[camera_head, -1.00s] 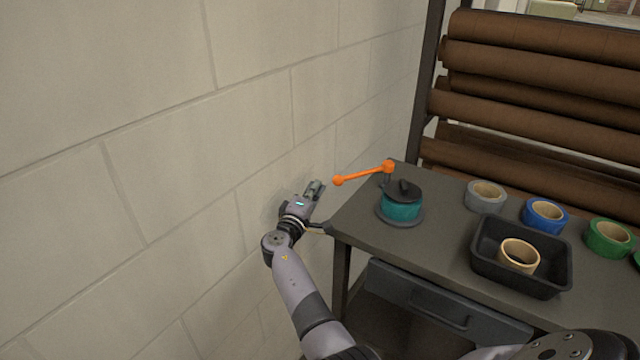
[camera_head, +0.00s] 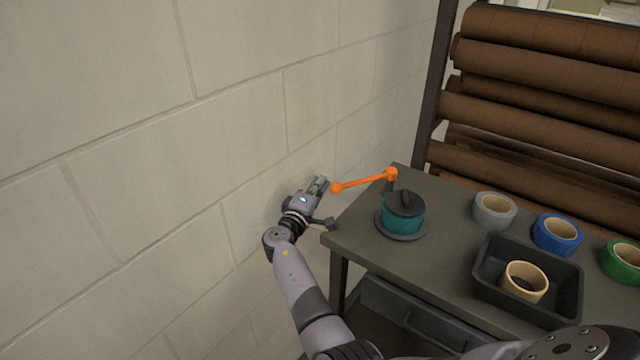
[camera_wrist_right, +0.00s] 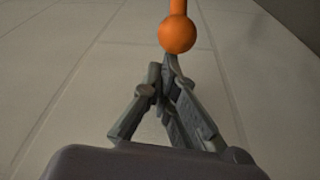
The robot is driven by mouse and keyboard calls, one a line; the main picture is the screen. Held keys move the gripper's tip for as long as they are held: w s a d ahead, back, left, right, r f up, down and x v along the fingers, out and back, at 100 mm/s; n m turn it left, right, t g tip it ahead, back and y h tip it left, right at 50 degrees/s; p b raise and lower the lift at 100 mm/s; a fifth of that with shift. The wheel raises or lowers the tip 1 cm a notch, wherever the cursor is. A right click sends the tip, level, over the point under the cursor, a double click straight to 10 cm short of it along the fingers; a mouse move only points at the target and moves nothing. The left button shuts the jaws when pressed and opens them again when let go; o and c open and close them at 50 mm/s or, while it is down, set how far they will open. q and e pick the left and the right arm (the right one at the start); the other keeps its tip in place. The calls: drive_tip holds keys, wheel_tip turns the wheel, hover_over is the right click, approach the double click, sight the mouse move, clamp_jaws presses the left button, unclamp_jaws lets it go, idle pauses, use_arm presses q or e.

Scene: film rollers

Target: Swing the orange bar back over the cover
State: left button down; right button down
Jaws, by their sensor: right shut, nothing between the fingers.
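The orange bar (camera_head: 362,181) is joined to a dark post at the table's far left corner. It points left, past the table edge, with a ball at its free end. The cover (camera_head: 404,203) is a dark lid with a raised grip on a teal round pot (camera_head: 403,219); the bar is not over it. My right gripper (camera_head: 319,184) is shut and empty, just left of the ball. In the right wrist view the orange ball (camera_wrist_right: 178,34) is just beyond the closed fingertips (camera_wrist_right: 166,66); I cannot tell if they touch. My left gripper is not in view.
The dark table (camera_head: 360,240) holds grey tape (camera_head: 494,211), blue tape (camera_head: 558,235), green tape (camera_head: 624,262) and a black tray (camera_head: 487,286) with a tan roll (camera_head: 525,282) inside. A block wall (camera_head: 130,150) stands close on the left. Brown rolls (camera_head: 540,80) hang behind.

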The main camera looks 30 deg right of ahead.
drive_tip(key=s+n+t+y+p, duration=0.1)
drive_tip(key=s, duration=0.1)
drive_tip(key=s+n+t+y+p, duration=0.1)
drive_tip(key=s, duration=0.1)
drive_tip(key=s+n+t+y+p, duration=0.1)
drive_tip(key=s+t+y+p, duration=0.1)
drive_tip(key=s, duration=0.1)
drive_tip(key=shift+a+r+n, duration=0.1)
drive_tip(key=shift+a+n, duration=0.05)
drive_tip(key=shift+n, duration=0.15)
drive_tip(key=s+n+t+y, duration=0.1)
drive_tip(key=s, duration=0.1)
drive_tip(key=s+d+n+t+y, duration=0.1)
drive_tip(key=s+y, duration=0.1)
drive_tip(key=s+n+t+y, duration=0.1)
drive_tip(key=s+y, duration=0.1)
drive_tip(key=shift+d+f+n+b, duration=0.2)
drive_tip(key=shift+d+n+b, duration=0.1)
drive_tip(key=shift+b, duration=0.1)
drive_tip(key=shift+s+d+r, duration=0.1)
drive_tip(key=shift+s+d, duration=0.1)
drive_tip(key=shift+s, duration=0.35)
drive_tip(key=shift+s+d, duration=0.2)
drive_tip(key=shift+s, duration=0.35)
drive_tip(key=shift+d, duration=0.1)
